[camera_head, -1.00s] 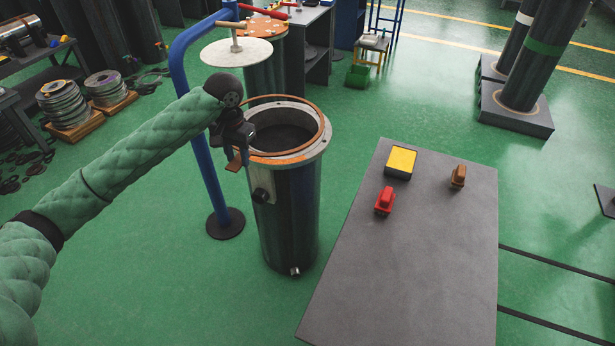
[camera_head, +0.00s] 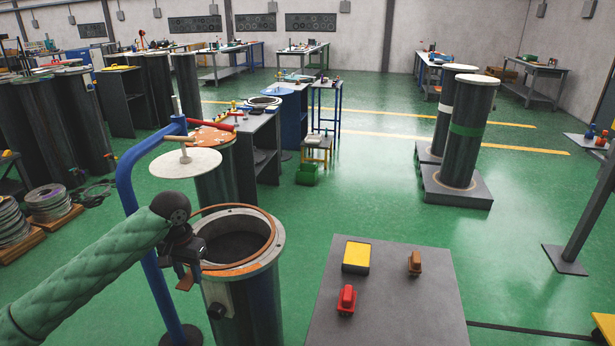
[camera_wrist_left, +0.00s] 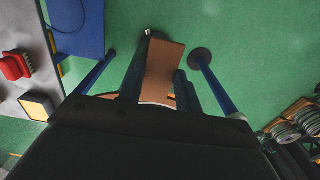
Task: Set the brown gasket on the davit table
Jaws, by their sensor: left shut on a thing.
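The brown gasket is a thin ring with a flat tab (camera_head: 184,283). In the head view the ring lies over the mouth of the dark flanged cylinder (camera_head: 262,300), slightly off-centre to the left. I cannot tell whether it touches the white flange. My left gripper (camera_head: 190,264) is shut on the gasket at its left side, beside the flange. In the left wrist view the brown tab (camera_wrist_left: 163,65) juts out beyond the gripper. A grey table (camera_head: 385,300) stands right of the cylinder; nothing marks which table is the davit table. My right gripper is out of view.
The grey table bears a yellow-topped block (camera_head: 356,256), a red piece (camera_head: 346,300) and a brown piece (camera_head: 414,263). Its front part is bare. A blue davit post (camera_head: 138,225) with a hanging white disc (camera_head: 184,163) stands left of the cylinder. Green floor is open beyond the table.

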